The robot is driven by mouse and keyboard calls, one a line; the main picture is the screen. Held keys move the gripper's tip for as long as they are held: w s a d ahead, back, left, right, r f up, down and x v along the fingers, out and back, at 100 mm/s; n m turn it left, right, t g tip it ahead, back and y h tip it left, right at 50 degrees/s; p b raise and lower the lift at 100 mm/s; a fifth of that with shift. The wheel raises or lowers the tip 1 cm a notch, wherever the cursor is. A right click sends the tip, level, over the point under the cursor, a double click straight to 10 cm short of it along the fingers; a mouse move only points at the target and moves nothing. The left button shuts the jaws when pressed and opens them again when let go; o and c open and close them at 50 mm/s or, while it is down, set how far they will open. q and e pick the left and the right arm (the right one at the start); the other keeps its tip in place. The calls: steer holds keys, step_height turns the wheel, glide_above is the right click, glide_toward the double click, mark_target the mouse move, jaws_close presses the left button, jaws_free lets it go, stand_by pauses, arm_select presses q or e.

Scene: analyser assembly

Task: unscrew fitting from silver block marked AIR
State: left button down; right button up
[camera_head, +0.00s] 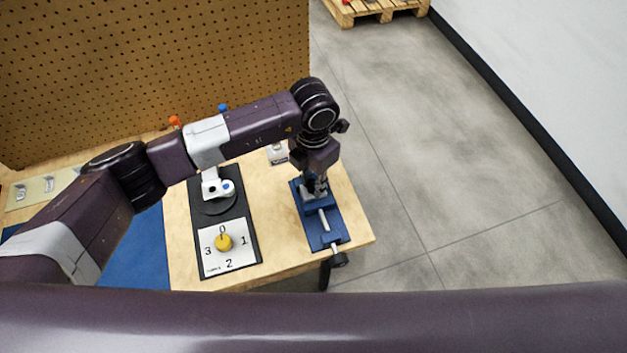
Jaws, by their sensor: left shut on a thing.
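My left gripper (317,184) points down over the blue vise (326,240) at the right of the bench. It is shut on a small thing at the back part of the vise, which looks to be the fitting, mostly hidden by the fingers. A small grey part, perhaps the silver block, shows between the vise jaws under the fingers; no AIR mark can be read. My right gripper is not in view.
Left of the vise, a black base (195,225) carries a white device and a dial plate (229,262) with a yellow knob (223,242). A small white labelled item (277,154) stands behind. A pegboard (150,70) rises at the back. Floor lies to the right.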

arm_select(q)
steer(key=n, duration=0.3)
steer(key=shift+s+a+f, duration=0.1)
steer(key=shift+n+p, duration=0.6)
steer(key=shift+n, duration=1.6)
steer(key=n+p, duration=0.1)
steer(key=n, duration=0.1)
steer(key=shift+n, duration=1)
steer(key=shift+s+n+p, duration=0.1)
steer(key=shift+n+p, duration=0.45)
steer(key=shift+n, duration=1.45)
